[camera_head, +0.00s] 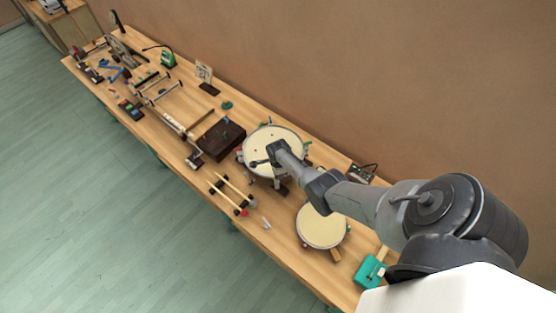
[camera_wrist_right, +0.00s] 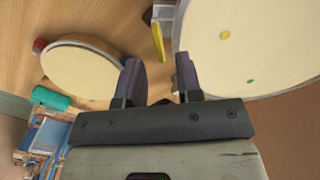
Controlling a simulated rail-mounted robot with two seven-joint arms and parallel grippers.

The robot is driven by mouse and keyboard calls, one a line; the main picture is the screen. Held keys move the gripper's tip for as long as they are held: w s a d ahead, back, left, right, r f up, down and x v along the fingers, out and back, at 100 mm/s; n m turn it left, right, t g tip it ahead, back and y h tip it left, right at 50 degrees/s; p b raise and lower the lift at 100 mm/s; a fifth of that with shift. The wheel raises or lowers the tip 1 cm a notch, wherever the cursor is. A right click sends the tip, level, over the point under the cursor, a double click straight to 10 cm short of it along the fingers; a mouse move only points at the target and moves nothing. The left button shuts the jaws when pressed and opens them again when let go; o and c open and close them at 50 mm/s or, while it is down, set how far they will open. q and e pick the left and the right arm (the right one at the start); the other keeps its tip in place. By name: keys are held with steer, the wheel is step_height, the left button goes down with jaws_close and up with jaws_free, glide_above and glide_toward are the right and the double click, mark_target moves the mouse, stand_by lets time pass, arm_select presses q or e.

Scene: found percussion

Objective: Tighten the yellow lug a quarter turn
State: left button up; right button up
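The large drum (camera_head: 262,140) stands on the bench with a cream head and coloured lugs around its rim. It also fills the upper right of the right wrist view (camera_wrist_right: 270,40), with a yellow dot and a green dot on its head. A yellow lug (camera_wrist_right: 158,43) shows at its rim, beyond my fingertips. I cannot pick out the yellow lug in the head view. My right gripper (camera_head: 266,159) is over the large drum. In the wrist view its two dark fingers (camera_wrist_right: 160,78) are apart with nothing between them. My left gripper is not in view.
A smaller drum (camera_head: 320,228) stands nearer on the bench; it also shows in the wrist view (camera_wrist_right: 80,72). A teal box (camera_head: 370,271), a dark brown box (camera_head: 222,139) and wooden sticks (camera_head: 234,187) lie around. Frames and tools crowd the far bench. The wall runs close behind.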

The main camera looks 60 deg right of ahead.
step_height(320, 180, up, 11)
steer(key=p, duration=0.1)
stand_by(0.4)
stand_by(0.7)
